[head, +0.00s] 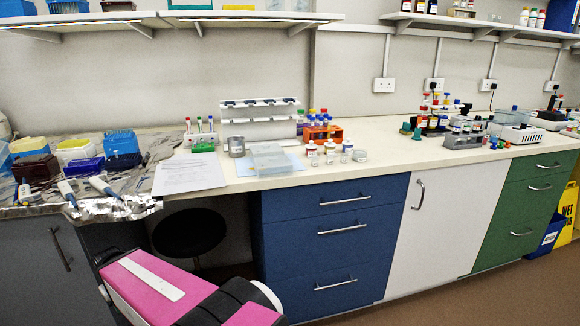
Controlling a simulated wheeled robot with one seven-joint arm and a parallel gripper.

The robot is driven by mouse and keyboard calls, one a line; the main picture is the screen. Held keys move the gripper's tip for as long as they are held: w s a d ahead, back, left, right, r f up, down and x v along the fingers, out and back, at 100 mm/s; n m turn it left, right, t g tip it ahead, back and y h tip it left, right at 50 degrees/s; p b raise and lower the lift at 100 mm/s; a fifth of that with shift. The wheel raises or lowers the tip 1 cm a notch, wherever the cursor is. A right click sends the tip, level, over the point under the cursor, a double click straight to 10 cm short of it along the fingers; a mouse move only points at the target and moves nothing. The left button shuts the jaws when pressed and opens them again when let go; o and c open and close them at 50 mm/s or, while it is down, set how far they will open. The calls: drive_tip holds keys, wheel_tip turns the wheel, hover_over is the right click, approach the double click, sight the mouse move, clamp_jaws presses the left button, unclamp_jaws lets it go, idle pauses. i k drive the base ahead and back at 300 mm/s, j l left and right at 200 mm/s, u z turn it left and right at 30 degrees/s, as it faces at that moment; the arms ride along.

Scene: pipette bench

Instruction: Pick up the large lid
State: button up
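A clear, pale, box-shaped piece (272,158) lies on a light blue sheet near the front edge of the bench. It looks like the large lid, but I cannot tell for sure at this size. Its top faces up and nothing rests on it. My pink arm is low in the foreground, below the bench top and in front of the dark knee space. My gripper cannot be made out, and no part of my arm touches the clear piece.
White paper (189,173) lies left of the clear piece, with a grey cup (236,147) behind. Small vials (312,154) stand right, before an orange tube rack (323,134). A white pipette stand (262,122) is behind. A dark stool (190,232) stands below.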

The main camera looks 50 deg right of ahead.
sight(272, 166)
drive_tip(key=k+z, duration=0.1)
drive_tip(key=z, duration=0.8)
drive_tip(key=k+l+z, duration=0.1)
drive_tip(key=z, duration=0.3)
drive_tip(key=l+z, duration=0.15)
drive_tip(key=z, duration=0.3)
drive_tip(key=u, duration=2)
drive_tip(key=z, duration=0.5)
drive_tip(key=j+z, duration=0.1)
drive_tip(key=z, duration=0.35)
drive_tip(key=k+z, duration=0.1)
drive_tip(key=z, duration=0.4)
drive_tip(key=j+z, duration=0.1)
drive_tip(key=z, duration=0.85)
drive_tip(key=k, duration=0.05)
